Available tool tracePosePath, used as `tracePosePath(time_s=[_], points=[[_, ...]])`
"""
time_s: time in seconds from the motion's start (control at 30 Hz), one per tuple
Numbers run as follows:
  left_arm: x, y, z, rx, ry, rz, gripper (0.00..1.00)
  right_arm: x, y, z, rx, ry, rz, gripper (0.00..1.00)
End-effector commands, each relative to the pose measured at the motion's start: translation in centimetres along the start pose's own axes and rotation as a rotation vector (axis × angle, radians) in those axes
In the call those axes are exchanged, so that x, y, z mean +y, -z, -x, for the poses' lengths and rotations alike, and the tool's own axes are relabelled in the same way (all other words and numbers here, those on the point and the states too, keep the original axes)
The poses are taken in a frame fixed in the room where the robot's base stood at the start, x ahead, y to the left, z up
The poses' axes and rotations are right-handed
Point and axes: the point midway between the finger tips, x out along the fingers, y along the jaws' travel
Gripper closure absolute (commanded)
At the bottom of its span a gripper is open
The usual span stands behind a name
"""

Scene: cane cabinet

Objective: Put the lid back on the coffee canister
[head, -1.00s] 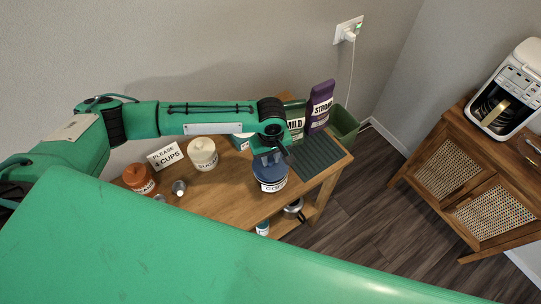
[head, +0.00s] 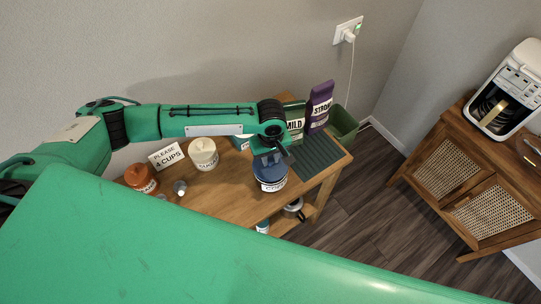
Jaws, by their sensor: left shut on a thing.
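The coffee canister (head: 272,184) is a white jar with dark lettering, upright near the front edge of the wooden table. The dark blue lid (head: 262,171) is on top of the canister. My left gripper (head: 268,159) points down from above and is shut on the lid. The gripper and wrist partly cover the lid, so I cannot tell whether it is fully seated. My right gripper is not in view.
A cream sugar canister (head: 204,155), an orange canister (head: 141,178), a small metal cup (head: 180,187) and a sign (head: 166,156) stand left. Green MILD (head: 296,122) and purple STRONG (head: 319,107) bags stand behind a dark ribbed mat (head: 318,156).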

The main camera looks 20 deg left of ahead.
Motion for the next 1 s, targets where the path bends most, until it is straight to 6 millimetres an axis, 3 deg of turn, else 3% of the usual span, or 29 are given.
tracePosePath(time_s=[0.4, 0.43, 0.53, 0.73, 0.87, 1.0], points=[[0.00, -0.01, -0.01, 0.000, 0.000, 0.000, 1.00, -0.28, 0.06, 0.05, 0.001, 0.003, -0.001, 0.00], [0.00, -0.01, -0.01, 0.000, 0.000, 0.000, 0.72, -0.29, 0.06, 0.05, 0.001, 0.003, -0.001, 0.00], [0.00, -0.01, -0.01, 0.000, 0.000, 0.000, 0.53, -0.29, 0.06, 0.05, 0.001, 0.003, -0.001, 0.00], [0.00, -0.01, -0.01, 0.000, 0.000, 0.000, 0.53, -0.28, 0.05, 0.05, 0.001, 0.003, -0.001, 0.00], [-0.01, -0.01, -0.02, 0.000, 0.000, 0.000, 0.31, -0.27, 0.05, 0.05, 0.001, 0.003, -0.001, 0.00], [-0.01, -0.01, -0.02, 0.000, 0.000, 0.000, 0.31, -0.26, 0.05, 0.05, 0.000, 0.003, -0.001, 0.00]])
